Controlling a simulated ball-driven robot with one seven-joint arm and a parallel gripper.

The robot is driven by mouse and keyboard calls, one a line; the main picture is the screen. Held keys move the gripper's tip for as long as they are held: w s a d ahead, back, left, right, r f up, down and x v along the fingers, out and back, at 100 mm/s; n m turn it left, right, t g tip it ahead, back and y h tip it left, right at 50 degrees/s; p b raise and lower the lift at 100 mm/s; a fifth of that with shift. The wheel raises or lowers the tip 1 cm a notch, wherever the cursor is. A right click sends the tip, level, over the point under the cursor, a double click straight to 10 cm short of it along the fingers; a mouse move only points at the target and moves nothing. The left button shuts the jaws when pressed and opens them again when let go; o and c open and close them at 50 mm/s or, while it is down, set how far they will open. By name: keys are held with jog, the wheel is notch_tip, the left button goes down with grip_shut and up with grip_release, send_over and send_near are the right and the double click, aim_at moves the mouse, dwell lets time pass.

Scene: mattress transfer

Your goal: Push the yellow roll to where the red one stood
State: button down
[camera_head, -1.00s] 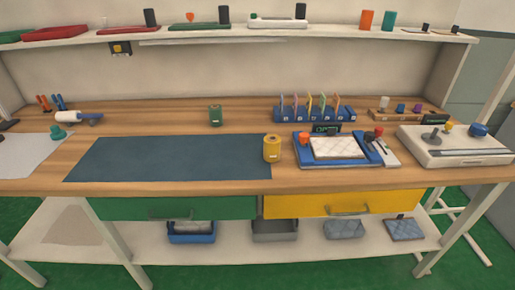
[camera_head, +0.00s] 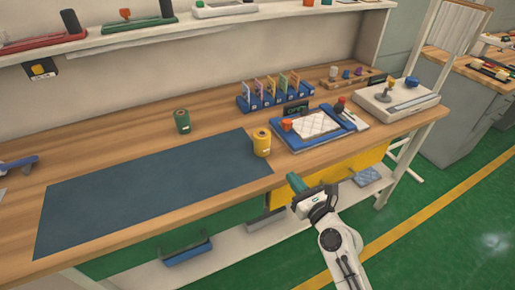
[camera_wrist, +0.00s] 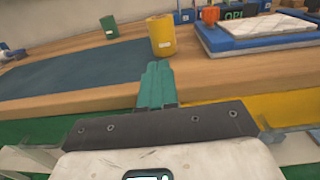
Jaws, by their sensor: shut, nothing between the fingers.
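The yellow roll (camera_head: 261,142) stands upright at the right end of the dark mat (camera_head: 150,190), near the bench's front edge. It also shows in the wrist view (camera_wrist: 162,36), ahead of my gripper and slightly right. No red roll is seen standing on the bench. A green roll (camera_head: 182,121) stands upright behind the mat. My gripper (camera_head: 298,186) is shut and empty, in front of the bench's front edge, apart from the yellow roll. In the wrist view its teal fingers (camera_wrist: 157,82) are together and point toward the bench.
A blue tray with a quilted white pad (camera_head: 318,124) lies right of the yellow roll. A blue rack (camera_head: 272,100) with several coloured cards stands behind it. A white device (camera_head: 396,98) is at the right end. The mat is clear.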

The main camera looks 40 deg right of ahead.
aim_at(265, 145)
jog(key=p+x, duration=0.1)
jog(key=x, duration=1.2)
jog(key=shift+w, duration=0.4)
jog(key=shift+d, duration=0.1)
jog(key=shift+w, duration=0.25)
jog(key=b+x, duration=0.5)
jog(key=x, duration=1.3)
jog(key=shift+w+d+f+b, duration=0.1)
jog(key=shift+w+b, duration=0.15)
jog(key=shift+b, duration=0.05)
jog(key=shift+w, duration=0.15)
